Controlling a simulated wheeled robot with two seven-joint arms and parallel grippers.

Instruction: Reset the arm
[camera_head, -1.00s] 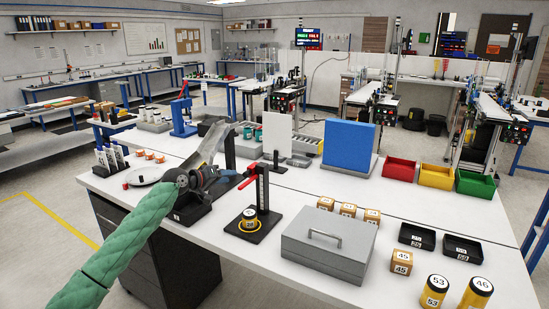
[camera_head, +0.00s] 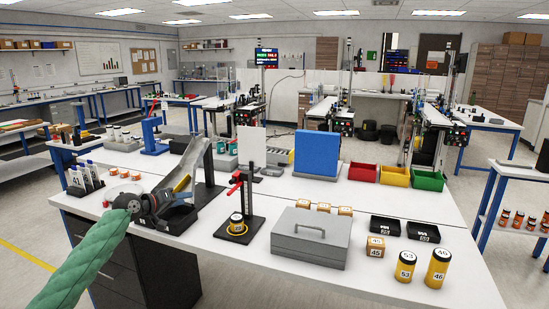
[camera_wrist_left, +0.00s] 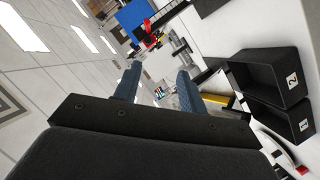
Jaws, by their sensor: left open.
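My left arm, in a green sleeve, comes in from the lower left of the head view. My left gripper (camera_head: 180,200) is at its end, over the left part of the white table (camera_head: 200,247). In the left wrist view its two blue-grey fingers (camera_wrist_left: 155,88) stand apart with nothing between them, so it is open and empty. In the head view it overlaps the foot of a grey chute, and I cannot tell how far apart they are. My right gripper is not in view.
A black stand with a red clamp (camera_head: 238,185) is just right of the gripper. A grey metal box (camera_head: 310,240) stands further right. Two black bins (camera_wrist_left: 270,77) show in the left wrist view. Red, yellow and green bins (camera_head: 395,176) line the back. Bare tabletop lies at the front.

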